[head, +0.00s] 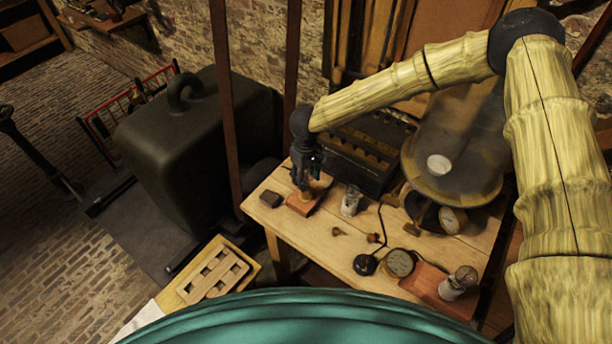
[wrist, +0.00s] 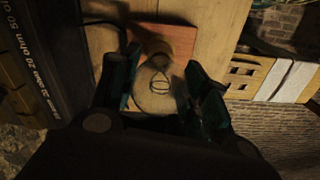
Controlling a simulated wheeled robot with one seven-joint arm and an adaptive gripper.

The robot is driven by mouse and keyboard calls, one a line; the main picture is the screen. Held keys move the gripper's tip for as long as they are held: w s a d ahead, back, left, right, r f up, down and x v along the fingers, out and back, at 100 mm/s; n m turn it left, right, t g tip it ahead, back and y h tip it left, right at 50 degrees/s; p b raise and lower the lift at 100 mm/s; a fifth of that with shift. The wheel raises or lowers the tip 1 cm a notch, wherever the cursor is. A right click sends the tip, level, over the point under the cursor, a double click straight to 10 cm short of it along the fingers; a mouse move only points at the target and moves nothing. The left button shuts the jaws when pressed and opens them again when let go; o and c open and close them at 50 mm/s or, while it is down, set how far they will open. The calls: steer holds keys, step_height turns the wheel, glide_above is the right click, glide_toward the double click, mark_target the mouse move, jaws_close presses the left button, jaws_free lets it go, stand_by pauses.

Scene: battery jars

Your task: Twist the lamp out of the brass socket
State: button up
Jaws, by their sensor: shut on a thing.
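The lamp (wrist: 158,88) is a clear glass bulb with a looped filament, seen in the wrist view between my fingers. Its far end meets the round brass socket (wrist: 157,47), which stands on a reddish wooden base (wrist: 180,34). I cannot tell how deep the lamp's cap sits in the socket. My gripper (wrist: 163,86) is shut on the lamp, with one dark finger on each side of the glass. In the head view my gripper (head: 307,182) points down over the reddish base (head: 301,207) near the table's left end, and its fingers hide most of the lamp.
A dark resistance box (head: 368,150) stands behind my gripper. A small dark block (head: 270,199) lies left of the base, and a glass jar (head: 350,202) stands to its right. Gauges, a round black object (head: 365,265) and a glass-topped apparatus (head: 455,150) fill the table's right side.

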steer(key=shift+r, duration=1.35)
stand_by(0.3)
steer(key=shift+r, duration=2.35)
